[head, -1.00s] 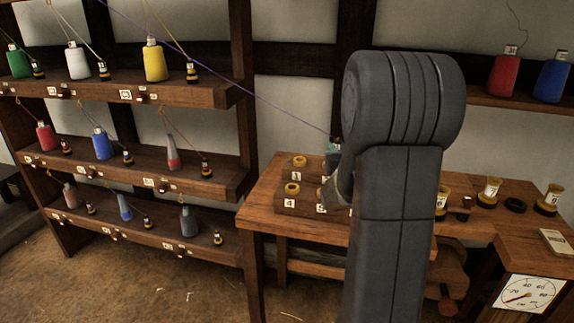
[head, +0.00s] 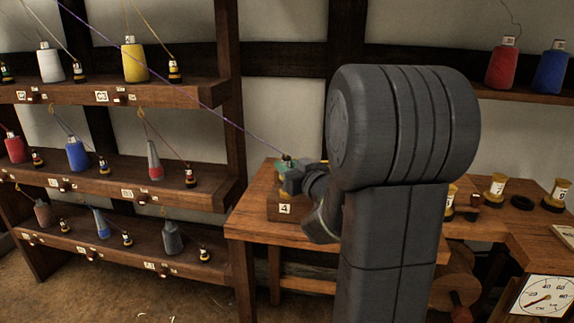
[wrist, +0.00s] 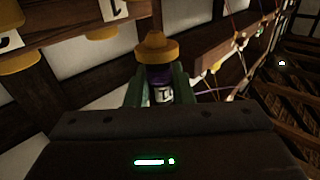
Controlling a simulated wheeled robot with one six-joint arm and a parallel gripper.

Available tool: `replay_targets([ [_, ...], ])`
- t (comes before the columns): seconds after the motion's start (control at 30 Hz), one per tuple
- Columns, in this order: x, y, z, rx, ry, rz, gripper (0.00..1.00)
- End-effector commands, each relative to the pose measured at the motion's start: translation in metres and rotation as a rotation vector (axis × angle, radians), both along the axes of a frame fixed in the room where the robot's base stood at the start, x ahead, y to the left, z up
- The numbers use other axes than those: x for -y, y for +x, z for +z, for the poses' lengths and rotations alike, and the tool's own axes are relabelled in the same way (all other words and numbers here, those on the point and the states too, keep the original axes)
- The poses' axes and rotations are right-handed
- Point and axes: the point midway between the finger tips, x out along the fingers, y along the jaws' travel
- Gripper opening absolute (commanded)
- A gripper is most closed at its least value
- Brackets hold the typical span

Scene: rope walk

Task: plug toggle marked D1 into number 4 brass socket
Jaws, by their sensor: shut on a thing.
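My gripper (head: 290,174) is over the front left of the stepped wooden block on the bench. In the wrist view its green fingers are shut on a dark toggle (wrist: 162,82) with a purple band. The toggle's white label is only partly readable. A wide yellow piece (wrist: 156,48) meets the toggle's far end; I cannot tell whether it is the toggle's own or a brass socket. A purple cord (head: 205,107) runs from the toggle to the upper left. The number 4 label (head: 285,209) shows just below the gripper; its socket is hidden in the head view.
A rack (head: 222,190) with several cones and small toggles stands left. My arm covers much of the bench (head: 255,228). Yellow spools (head: 495,188) and a dial (head: 546,297) are at right. Other yellow sockets (wrist: 100,33) show in the wrist view.

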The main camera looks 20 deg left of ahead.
Motion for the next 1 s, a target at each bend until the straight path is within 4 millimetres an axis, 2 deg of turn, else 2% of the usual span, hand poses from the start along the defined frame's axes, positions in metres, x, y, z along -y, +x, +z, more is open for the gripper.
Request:
replay_targets([
  [0.03, 0.000, 0.000, -0.010, -0.001, 0.001, 0.000, 0.00],
  [0.23, 0.000, 0.000, -0.023, 0.001, 0.001, 0.000, 0.00],
  [1.0, 0.002, -0.001, -0.024, 0.001, 0.001, -0.001, 0.00],
])
